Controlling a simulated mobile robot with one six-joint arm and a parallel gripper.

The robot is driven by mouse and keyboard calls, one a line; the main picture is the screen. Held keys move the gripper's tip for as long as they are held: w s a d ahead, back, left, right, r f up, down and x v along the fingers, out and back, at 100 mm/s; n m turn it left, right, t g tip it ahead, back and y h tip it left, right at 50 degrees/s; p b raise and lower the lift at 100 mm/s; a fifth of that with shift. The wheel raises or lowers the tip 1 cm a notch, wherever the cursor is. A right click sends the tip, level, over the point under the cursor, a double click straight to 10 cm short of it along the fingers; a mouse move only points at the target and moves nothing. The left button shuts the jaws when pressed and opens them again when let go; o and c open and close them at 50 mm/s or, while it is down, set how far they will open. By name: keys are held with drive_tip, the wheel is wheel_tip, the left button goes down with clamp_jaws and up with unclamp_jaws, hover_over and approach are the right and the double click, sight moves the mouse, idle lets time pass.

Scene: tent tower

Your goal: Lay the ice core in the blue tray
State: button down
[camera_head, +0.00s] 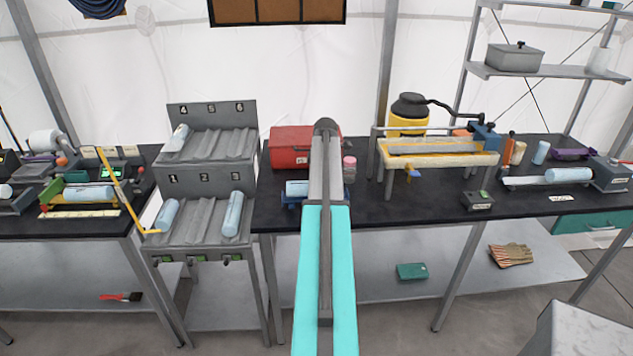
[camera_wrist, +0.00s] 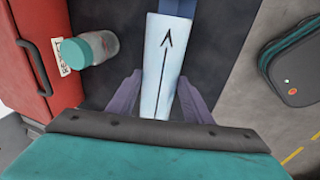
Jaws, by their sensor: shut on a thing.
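My gripper (camera_wrist: 161,95) has its two purple fingers on either side of a pale blue-white ice core (camera_wrist: 163,60) marked with a black arrow, and is shut on it. The core's far end overlaps a blue piece (camera_wrist: 178,7) at the top of the wrist view, seemingly the blue tray. In the head view, the core's end (camera_head: 297,188) shows just left of my arm, at the small blue tray (camera_head: 291,201) near the bench's front edge. My arm hides the gripper and much of the tray there. I cannot tell whether the core touches the tray.
A numbered grey rack (camera_head: 205,182) holding several cores is at left. A yellow-framed device (camera_head: 440,158) stands at right. The black bench (camera_head: 370,205) has clear room between.

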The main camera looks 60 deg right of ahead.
drive_tip(key=shift+f, duration=0.6)
idle(0.3)
drive_tip(key=c, duration=0.8)
unclamp_jaws()
drive_tip(key=shift+c, duration=0.2)
drive_tip(key=shift+f, duration=0.1)
drive_tip(key=shift+b, duration=0.3)
drive_tip(key=b+v, duration=0.3)
drive_tip(key=v, duration=1.1)
drive_tip(key=shift+b, duration=0.35)
